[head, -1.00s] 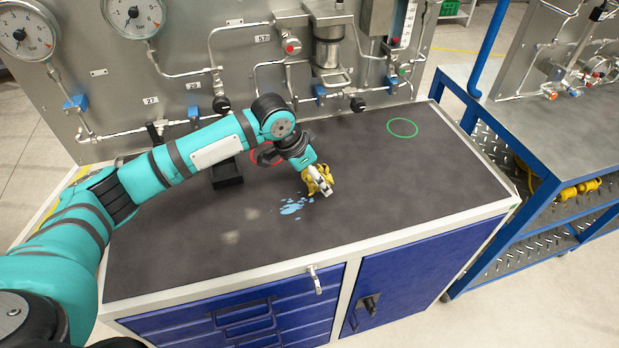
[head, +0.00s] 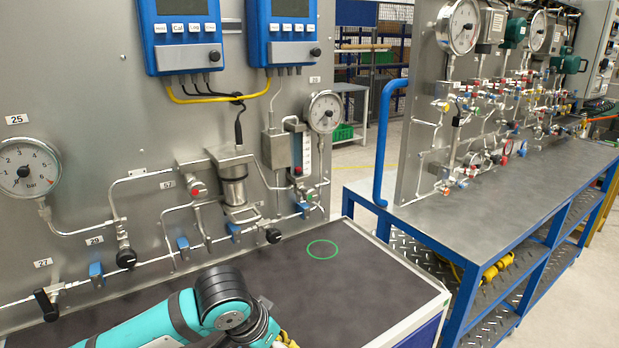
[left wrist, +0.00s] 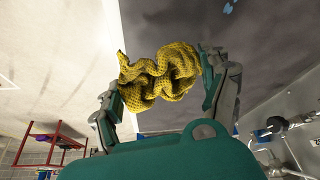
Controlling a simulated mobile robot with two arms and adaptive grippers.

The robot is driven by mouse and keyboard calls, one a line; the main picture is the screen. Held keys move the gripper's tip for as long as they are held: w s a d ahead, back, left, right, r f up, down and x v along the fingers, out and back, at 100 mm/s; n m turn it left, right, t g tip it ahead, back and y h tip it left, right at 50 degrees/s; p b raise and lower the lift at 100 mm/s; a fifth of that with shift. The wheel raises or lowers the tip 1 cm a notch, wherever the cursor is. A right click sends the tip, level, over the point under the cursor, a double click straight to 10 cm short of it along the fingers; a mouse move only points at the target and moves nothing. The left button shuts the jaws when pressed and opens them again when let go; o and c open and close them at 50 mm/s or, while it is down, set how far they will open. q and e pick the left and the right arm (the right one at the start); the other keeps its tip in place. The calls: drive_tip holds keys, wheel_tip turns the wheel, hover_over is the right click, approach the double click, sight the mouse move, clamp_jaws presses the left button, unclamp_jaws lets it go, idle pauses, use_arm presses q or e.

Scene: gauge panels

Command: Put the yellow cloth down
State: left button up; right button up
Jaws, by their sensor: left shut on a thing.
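The yellow cloth (left wrist: 160,75) is a crumpled, knitted-looking bundle between the two fingers of my left gripper (left wrist: 160,84) in the left wrist view. The gripper is shut on it. In the head view only a small yellow edge of the cloth (head: 286,341) shows at the bottom, beside my left arm; the fingers there are cut off by the frame. Whether the cloth touches the bench top cannot be told. My right gripper is in neither view.
The dark bench top (head: 370,285) is clear around a green ring (head: 322,249). The gauge panel (head: 90,100) with pipes and valves stands behind it. A blue-framed cart (head: 480,225) stands to the right, past a gap.

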use_arm(q)
drive_tip(key=s+a+r+n+y, duration=0.1)
drive_tip(key=s+a+r+n, duration=0.1)
drive_tip(key=a, duration=0.4)
drive_tip(key=s+a+r+n+t+y, duration=0.1)
drive_tip(key=s+a+n, duration=0.1)
drive_tip(key=a+n, duration=0.3)
drive_tip(key=shift+a+r+y, duration=0.35)
drive_tip(key=shift+r+y, duration=0.05)
drive_tip(key=shift+s, duration=0.1)
